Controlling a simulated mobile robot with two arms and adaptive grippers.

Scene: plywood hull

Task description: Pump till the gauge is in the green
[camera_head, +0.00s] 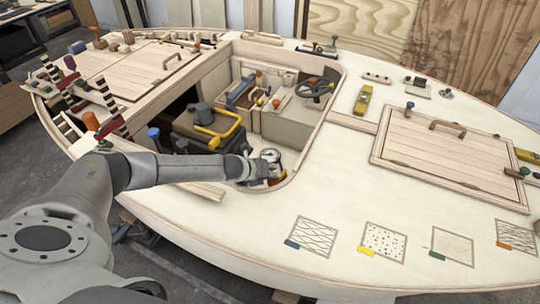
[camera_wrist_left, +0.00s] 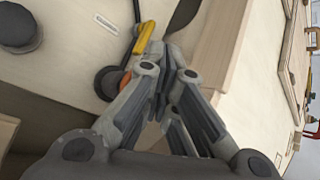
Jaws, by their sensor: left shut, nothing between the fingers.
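A small round gauge with a pale face (camera_head: 271,155) sits in the near right corner of the open cockpit in the head view. Its needle and any green zone are too small to read. My left gripper (camera_head: 272,170) reaches down beside it, its fingers shut and empty. In the left wrist view the shut fingertips (camera_wrist_left: 158,52) are close to a yellow bar (camera_wrist_left: 146,36), possibly the pump handle, with an orange piece and a dark round part by its lower end. I cannot tell whether the fingers touch the bar. My right gripper is out of view.
The cockpit rim (camera_head: 318,135) stands close on the right of my gripper. A dark engine with a yellow rail (camera_head: 215,128) is left of it. A steering wheel (camera_head: 315,88) is farther back. A hatch (camera_head: 450,155) and pale deck lie to the right.

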